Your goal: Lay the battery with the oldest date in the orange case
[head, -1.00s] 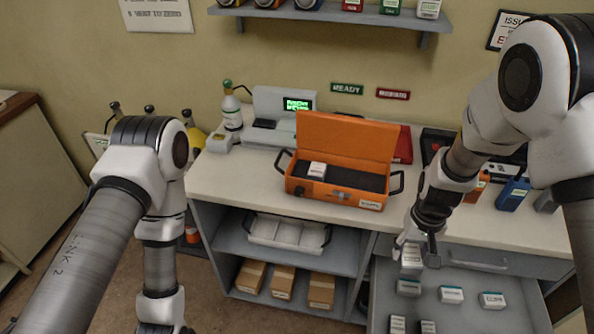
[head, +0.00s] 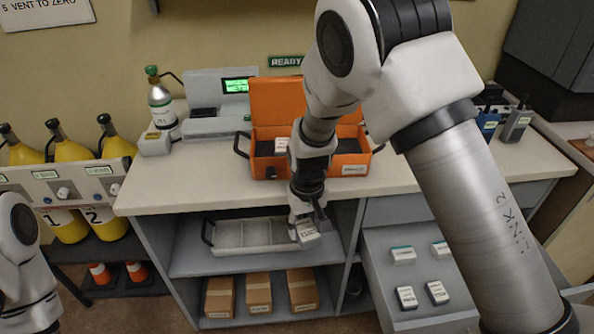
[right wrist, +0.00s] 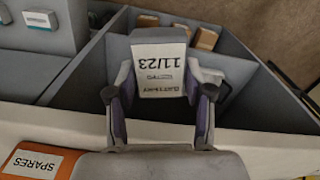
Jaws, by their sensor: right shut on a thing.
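My right gripper (head: 304,222) is shut on a white battery (head: 307,236), held in front of the open shelves below the counter edge. In the right wrist view the battery (right wrist: 158,65) sits between the fingers, its label reading 11/23. The open orange case (head: 352,163) stands on the counter, lid up at the back, partly hidden by my right arm. Another white battery (head: 282,145) lies in its dark interior. More batteries (head: 403,254) lie in the open drawer (head: 385,275); their dates are too small to read. My left gripper is out of view.
A white divided tray (head: 245,236) sits on the upper shelf, cardboard boxes (head: 258,293) on the lower one. A small gas bottle (head: 162,105) and a device with a green screen (head: 222,98) stand left of the case. Radios (head: 515,124) stand at the counter's right.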

